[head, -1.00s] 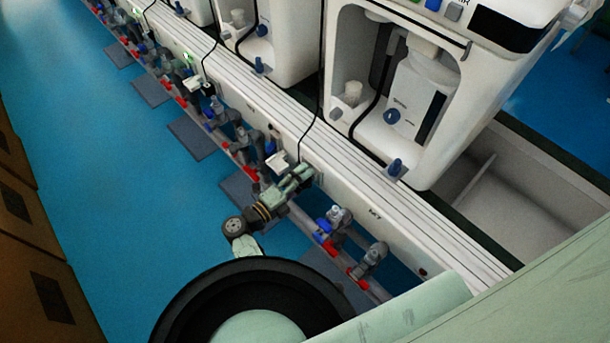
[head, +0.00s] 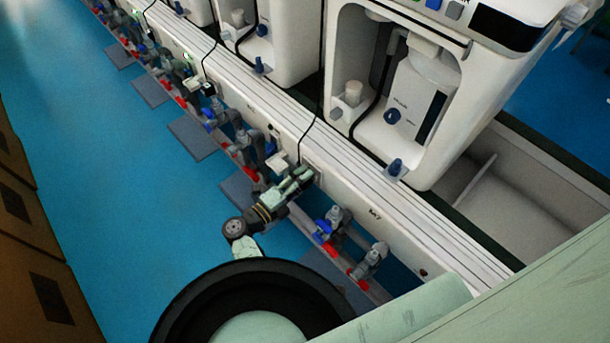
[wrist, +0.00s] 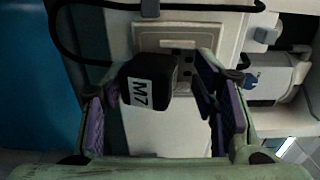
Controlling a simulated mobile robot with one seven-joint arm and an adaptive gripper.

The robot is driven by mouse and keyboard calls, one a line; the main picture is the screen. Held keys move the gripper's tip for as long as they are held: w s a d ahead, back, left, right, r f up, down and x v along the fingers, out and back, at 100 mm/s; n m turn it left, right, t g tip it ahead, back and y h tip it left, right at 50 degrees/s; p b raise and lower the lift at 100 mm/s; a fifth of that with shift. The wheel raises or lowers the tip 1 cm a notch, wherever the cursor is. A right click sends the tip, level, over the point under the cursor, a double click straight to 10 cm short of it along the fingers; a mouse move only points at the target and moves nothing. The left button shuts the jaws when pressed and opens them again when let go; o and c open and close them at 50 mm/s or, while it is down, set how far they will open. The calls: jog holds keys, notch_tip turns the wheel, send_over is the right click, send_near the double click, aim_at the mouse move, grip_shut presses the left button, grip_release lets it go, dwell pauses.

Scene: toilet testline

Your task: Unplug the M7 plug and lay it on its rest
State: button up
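The black M7 plug (wrist: 148,82), with a white M7 label, shows in the wrist view in front of a pale socket plate (wrist: 168,32). Dark holes show on the plate to the right of the plug; I cannot tell whether its pins are seated. My gripper (wrist: 163,90) is open, its purple-padded fingers on either side of the plug with a gap clearly visible on the right. In the head view my gripper (head: 300,183) reaches the white front panel (head: 345,190) left of the M7 marking and largely hides the plug. I cannot make out the plug's rest with certainty.
A black cable (wrist: 105,5) loops across the top of the wrist view. In the head view, grey pipe fittings with blue and red parts (head: 330,225) run below the panel. A white machine bay with a bottle (head: 415,95) stands above. Open blue floor (head: 130,190) lies left.

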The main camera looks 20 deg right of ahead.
jog(key=shift+d, duration=0.1)
grip_shut()
dwell(0.4)
jog(key=shift+s, duration=0.1)
jog(key=p+v, duration=0.1)
jog(key=v, duration=0.5)
dwell(1.1)
